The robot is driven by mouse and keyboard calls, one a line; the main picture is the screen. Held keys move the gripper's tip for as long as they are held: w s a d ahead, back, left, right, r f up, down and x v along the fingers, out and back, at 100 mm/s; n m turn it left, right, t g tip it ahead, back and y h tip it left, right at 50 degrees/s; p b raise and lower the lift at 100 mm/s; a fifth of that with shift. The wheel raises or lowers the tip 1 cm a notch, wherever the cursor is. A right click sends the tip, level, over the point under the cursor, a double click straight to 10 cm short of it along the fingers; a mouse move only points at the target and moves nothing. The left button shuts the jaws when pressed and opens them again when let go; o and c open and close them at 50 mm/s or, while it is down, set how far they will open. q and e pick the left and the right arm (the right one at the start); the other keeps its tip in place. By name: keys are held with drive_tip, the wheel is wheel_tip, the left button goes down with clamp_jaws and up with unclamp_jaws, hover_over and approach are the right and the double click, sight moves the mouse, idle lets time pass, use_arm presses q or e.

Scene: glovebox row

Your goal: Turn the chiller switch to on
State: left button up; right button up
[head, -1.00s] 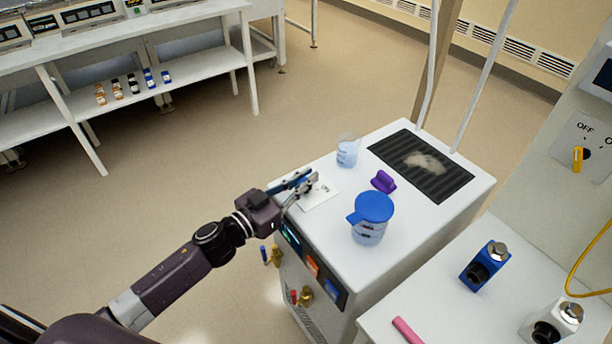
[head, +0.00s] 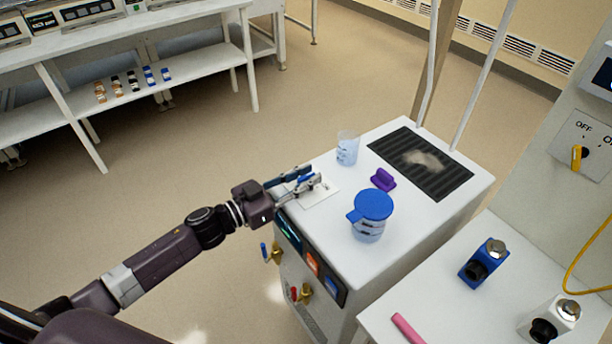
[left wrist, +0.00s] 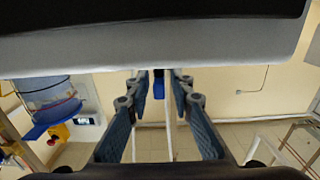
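The chiller appears to be the white cabinet (head: 420,222) with a dark vent grille on top. A small white switch plate (head: 318,196) lies on its top near the front left edge; its lever and position are mostly hidden by my fingers. My left gripper (head: 312,183) is low over this plate, its fingers apart. In the left wrist view the blue-padded fingers (left wrist: 165,120) are open, with a small dark blue piece (left wrist: 158,84) between their tips beneath the white slab; I cannot tell whether they touch it. My right gripper is not in view.
A blue-lidded jug (head: 370,215), a purple object (head: 383,180) and a beaker (head: 347,148) stand near the plate. A yellow rotary switch (head: 577,157) marked OFF is on the right panel. Blue (head: 484,264) and white (head: 550,320) devices stand on the right bench.

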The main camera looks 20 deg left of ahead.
use_arm(q)
drive_tip(key=shift+s, duration=0.1)
drive_tip(key=v, duration=1.2)
idle(0.4)
